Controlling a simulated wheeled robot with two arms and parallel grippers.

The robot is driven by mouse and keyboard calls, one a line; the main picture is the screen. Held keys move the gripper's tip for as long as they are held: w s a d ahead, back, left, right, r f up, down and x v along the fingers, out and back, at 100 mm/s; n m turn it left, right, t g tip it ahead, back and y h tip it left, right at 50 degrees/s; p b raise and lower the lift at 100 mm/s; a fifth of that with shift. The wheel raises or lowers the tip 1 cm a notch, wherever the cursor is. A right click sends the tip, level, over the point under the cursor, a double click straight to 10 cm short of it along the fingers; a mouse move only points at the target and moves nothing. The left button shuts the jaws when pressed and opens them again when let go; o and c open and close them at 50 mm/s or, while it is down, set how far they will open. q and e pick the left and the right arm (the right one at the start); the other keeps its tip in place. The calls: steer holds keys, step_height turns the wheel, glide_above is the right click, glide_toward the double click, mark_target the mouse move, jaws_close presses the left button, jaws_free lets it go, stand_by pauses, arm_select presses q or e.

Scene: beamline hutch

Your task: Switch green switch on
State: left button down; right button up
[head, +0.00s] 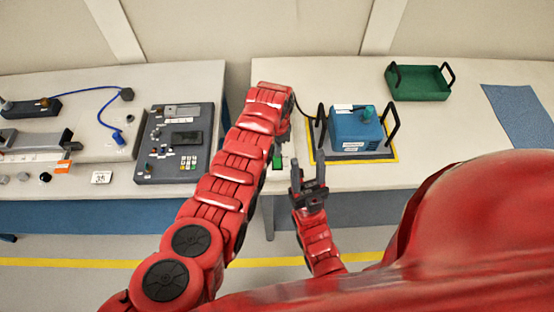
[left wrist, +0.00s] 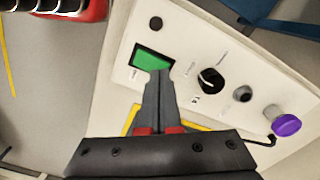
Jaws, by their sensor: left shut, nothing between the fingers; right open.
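The green switch (left wrist: 152,60) is set in a white panel (left wrist: 185,48) in the left wrist view; it also shows in the head view (head: 277,160), beside my left arm. My left gripper (left wrist: 159,73) is shut and empty, its fingertips at the switch's lower edge in the left wrist view. I cannot tell whether they touch it, or which way the switch is tipped. My right gripper (head: 309,172) is open and empty, near the table's front edge.
A blue box (head: 355,129) with black handles stands right of the panel. A grey control unit (head: 174,145) is left of my arm. A green tray (head: 419,95) is at the back right.

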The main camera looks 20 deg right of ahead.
arm_select(q)
steer(key=shift+f+b, duration=0.65)
steer(key=shift+f, duration=0.25)
steer(key=shift+r, duration=0.15)
steer(key=shift+r+p, duration=1)
steer(key=shift+r, duration=0.35)
step_height(320, 180, up, 2)
steer(key=shift+r+p, duration=0.1)
steer(key=shift+p, duration=0.45)
steer(key=shift+r, duration=1)
steer(key=shift+f, duration=0.1)
